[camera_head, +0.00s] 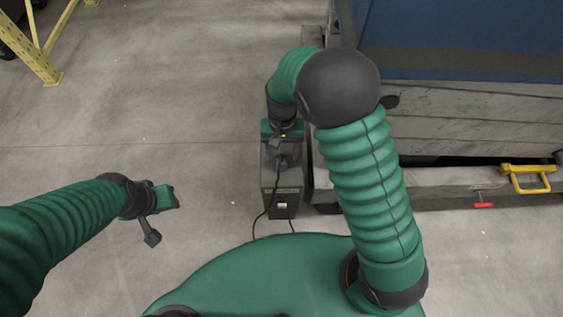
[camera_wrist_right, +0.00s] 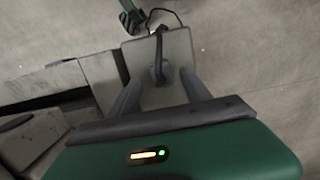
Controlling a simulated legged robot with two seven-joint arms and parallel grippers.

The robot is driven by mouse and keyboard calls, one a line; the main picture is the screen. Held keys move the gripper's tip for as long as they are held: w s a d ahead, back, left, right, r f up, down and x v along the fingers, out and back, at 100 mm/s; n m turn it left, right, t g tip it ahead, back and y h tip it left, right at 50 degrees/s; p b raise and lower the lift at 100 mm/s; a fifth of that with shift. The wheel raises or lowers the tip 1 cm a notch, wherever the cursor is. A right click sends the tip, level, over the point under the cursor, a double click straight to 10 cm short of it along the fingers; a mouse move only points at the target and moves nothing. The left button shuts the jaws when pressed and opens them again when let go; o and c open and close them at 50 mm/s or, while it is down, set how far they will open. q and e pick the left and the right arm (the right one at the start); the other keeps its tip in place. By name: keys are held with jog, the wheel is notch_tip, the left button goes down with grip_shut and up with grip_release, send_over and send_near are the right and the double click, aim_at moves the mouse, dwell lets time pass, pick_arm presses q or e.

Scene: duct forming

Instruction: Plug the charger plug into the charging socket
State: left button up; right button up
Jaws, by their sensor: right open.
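The dark charger plug (camera_wrist_right: 158,68) with its black cable shows in the wrist view at the grey top of a box-shaped unit (camera_head: 283,196). My right gripper (camera_wrist_right: 160,82) is open, with one finger on each side of the plug; I cannot tell whether they touch it. In the head view my right gripper (camera_head: 284,152) is over the unit's top, partly hidden by its own wrist. The unit has a small white patch on its front; I cannot make out the charging socket. My left gripper (camera_head: 152,236) hangs over bare floor at the left, its fingers unclear.
The black cable (camera_head: 262,214) loops down beside the unit towards my body. A grey and blue structure (camera_head: 450,115) stands close at the right, with a yellow handle (camera_head: 528,179) and a red one (camera_head: 483,205). A yellow rack (camera_head: 35,55) stands far left. The floor between is clear.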

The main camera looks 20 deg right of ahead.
aim_at(282, 159)
notch_tip(282, 159, down, 5)
jog(key=b, duration=0.3)
jog(key=shift+a+f, duration=0.1)
jog(key=shift+f, duration=0.1)
jog(key=shift+s+r, duration=0.1)
jog(key=shift+c, duration=0.5)
grip_shut()
